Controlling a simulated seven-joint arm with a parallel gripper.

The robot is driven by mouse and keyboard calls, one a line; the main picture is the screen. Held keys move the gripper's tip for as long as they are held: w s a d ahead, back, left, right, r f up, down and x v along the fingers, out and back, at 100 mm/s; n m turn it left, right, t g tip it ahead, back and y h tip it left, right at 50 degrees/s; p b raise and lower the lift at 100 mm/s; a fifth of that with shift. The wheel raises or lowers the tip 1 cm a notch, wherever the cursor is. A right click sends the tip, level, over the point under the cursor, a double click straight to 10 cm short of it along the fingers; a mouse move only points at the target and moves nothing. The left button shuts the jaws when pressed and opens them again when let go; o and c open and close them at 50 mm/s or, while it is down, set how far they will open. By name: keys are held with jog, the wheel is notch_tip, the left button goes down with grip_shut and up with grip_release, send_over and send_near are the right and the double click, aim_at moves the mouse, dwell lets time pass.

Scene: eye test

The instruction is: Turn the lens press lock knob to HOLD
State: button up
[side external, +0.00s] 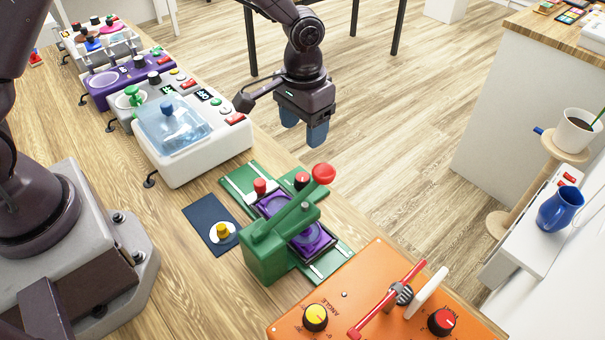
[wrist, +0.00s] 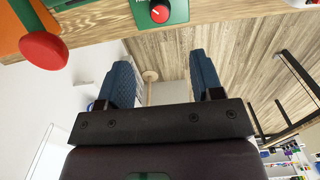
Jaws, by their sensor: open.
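The green lens press (side external: 268,250) stands on the wooden table, with purple square plates and a lever ending in a red ball (side external: 323,173). That ball also shows at the left of the wrist view (wrist: 43,50). A red knob on a dark base, apparently the lock knob (side external: 302,180), sits on the press's green base near the table edge. It shows at the top of the wrist view (wrist: 160,13), beside lettering cut off by the frame; its setting is unclear. My gripper (side external: 304,127) is open and empty, above and beyond the knob, apart from it. Its blue fingers show in the wrist view (wrist: 160,62).
An orange panel (side external: 375,272) with yellow and red knobs and a red-handled bar stands right of the press. A white machine with a clear blue cover (side external: 190,160) stands left. A dark blue mat (side external: 197,212) lies in front. Open floor (side external: 400,130) lies beyond the edge.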

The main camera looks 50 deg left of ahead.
aim_at(303, 177)
notch_tip(303, 177, down, 13)
jog(key=shift+r, duration=0.15)
jog(key=shift+s, duration=0.1)
jog(key=c, duration=0.9)
